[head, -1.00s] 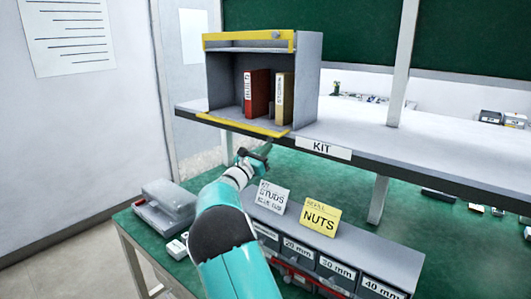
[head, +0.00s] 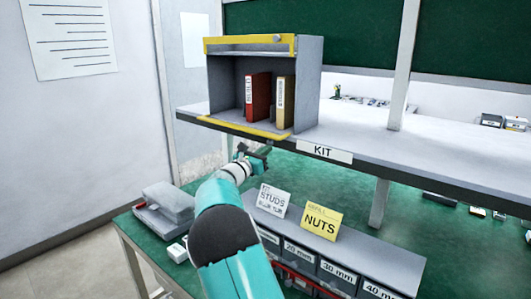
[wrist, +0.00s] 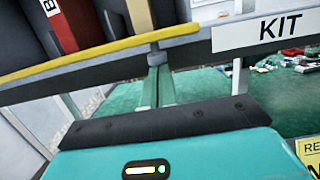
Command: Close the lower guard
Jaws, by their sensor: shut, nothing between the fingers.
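The lower guard (head: 243,128) is a yellow-edged flap along the bottom front of the grey cabinet (head: 309,90). It lies folded down and outward, leaving the cabinet front open. In the wrist view its yellow edge (wrist: 100,55) runs across the upper part. My gripper (head: 262,151) is just below and in front of the guard, near its right half. In the wrist view my gripper (wrist: 157,66) is shut and empty, its tips near the guard's lower edge; I cannot tell whether they touch.
A red binder (head: 257,96) and a tan binder (head: 284,102) stand inside the cabinet. An upper yellow guard (head: 250,39) is at its top. The shelf bears a KIT label (head: 324,153). A drawer unit with a NUTS card (head: 321,221) stands below right.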

